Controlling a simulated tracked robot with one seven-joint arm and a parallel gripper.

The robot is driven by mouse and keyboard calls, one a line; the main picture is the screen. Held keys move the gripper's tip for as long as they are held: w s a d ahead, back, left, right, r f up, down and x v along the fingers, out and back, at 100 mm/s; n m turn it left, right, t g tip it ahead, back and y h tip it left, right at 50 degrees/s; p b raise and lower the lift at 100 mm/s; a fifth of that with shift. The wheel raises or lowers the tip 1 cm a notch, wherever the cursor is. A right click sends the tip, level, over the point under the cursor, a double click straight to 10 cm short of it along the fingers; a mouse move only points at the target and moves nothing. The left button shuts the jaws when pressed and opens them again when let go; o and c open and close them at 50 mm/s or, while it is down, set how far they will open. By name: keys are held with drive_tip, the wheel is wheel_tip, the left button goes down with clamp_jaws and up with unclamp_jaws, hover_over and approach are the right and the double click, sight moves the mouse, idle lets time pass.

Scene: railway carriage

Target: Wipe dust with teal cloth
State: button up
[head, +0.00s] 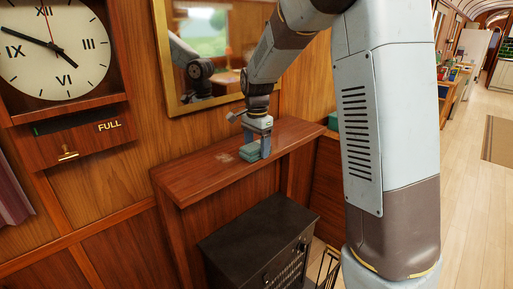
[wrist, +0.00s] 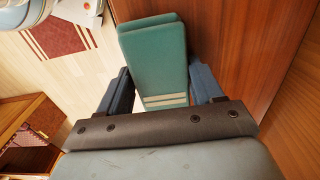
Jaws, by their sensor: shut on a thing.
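The teal cloth (head: 250,151) is a folded pad on the wooden shelf, near its front edge. In the wrist view the cloth (wrist: 155,55) shows two pale stripes at its near end. My gripper (head: 258,139) is over the shelf, pointing down, with its blue fingers on either side of the cloth. It is shut on the cloth, as the wrist view also shows (wrist: 162,88). A small pale patch (head: 224,157), which looks like dust, lies on the shelf to the left of the cloth. Whether there is dust under the cloth is hidden.
The wooden shelf (head: 190,181) is otherwise clear. A gold-framed mirror (head: 173,60) hangs on the wall behind it. A black heater-like box (head: 255,240) stands below. A clock (head: 58,50) is on the left wall. Open floor (head: 470,200) lies to the right.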

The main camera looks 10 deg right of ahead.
sight(238, 145)
drive_tip(key=shift+w+a, duration=0.9)
drive_tip(key=shift+w, duration=0.4)
drive_tip(key=shift+w+a, duration=0.95)
drive_tip(key=shift+w, duration=0.4)
drive_tip(key=shift+w+a, duration=0.9)
drive_tip(key=shift+w, duration=0.4)
drive_tip(key=shift+r, duration=0.1)
drive_tip(key=shift+r, duration=2.9)
wheel_tip(238, 145, up, 3)
drive_tip(key=shift+d, duration=0.1)
